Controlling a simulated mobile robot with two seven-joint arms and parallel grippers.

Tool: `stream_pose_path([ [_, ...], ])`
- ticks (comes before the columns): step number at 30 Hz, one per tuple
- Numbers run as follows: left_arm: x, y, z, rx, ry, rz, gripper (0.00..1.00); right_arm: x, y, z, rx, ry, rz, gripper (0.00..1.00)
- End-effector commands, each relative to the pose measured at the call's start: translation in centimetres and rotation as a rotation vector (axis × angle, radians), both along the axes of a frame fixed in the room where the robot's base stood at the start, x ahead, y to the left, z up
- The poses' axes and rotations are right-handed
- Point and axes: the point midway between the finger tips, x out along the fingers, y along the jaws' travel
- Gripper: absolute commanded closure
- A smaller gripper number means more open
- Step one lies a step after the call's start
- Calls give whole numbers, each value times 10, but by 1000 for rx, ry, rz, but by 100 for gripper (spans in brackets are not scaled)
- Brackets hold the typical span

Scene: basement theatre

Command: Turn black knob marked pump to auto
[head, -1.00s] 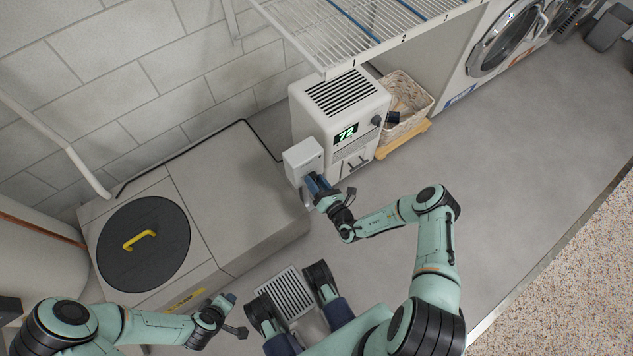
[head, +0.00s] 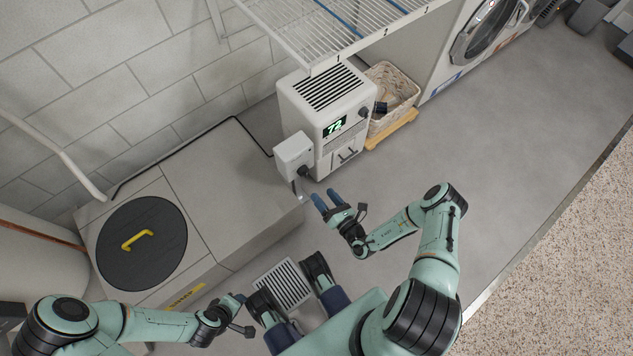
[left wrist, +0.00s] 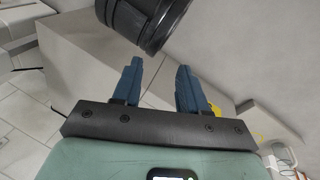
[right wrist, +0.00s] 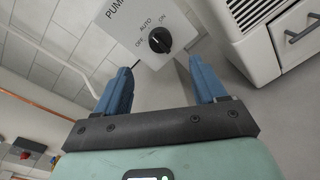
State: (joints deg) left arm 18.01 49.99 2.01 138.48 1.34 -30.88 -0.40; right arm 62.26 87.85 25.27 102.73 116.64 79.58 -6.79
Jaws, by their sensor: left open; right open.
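The black pump knob (right wrist: 160,40) sits on a pale grey control box (right wrist: 128,28) marked PUMP, AUTO and OFF in the right wrist view. A pale line crosses the knob's face, but I cannot tell for sure which mark it points at. In the head view the box (head: 293,154) stands beside a white dehumidifier, with the knob (head: 305,170) on its front. My right gripper (head: 327,198) is open and empty, apart from the knob, below and right of it. My left gripper (head: 237,301) is open and empty at the lower left, away from the box.
The white dehumidifier (head: 345,105) shows 72 and stands right of the box. A grey cabinet (head: 230,190) with a round black lid (head: 142,245) lies to the left. A wire shelf (head: 330,25) hangs above. A basket (head: 392,88) stands behind. Floor to the right is clear.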

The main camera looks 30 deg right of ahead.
Motion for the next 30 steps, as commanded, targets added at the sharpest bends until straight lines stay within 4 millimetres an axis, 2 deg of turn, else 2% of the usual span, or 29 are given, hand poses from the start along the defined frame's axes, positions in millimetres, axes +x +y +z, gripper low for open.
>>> stream_pose_path([
  [3, -5, -3, 4, -7, 14, -7, 57, -18, 0, 1, 1, 1, 0, 30],
  [9, -9, -4, 6, -11, 25, -10, 57, -30, -1, 2, 0, -1, -1, 30],
  [26, -9, -4, 6, -11, 24, -10, 57, -30, -1, 2, 0, 0, 0, 30],
  [28, -10, -5, 12, -13, 25, -10, 57, -29, -1, 8, 0, -2, 0, 30],
  [30, -13, -6, 24, -16, 32, -13, 57, -28, -1, 22, 0, -7, 0, 30],
])
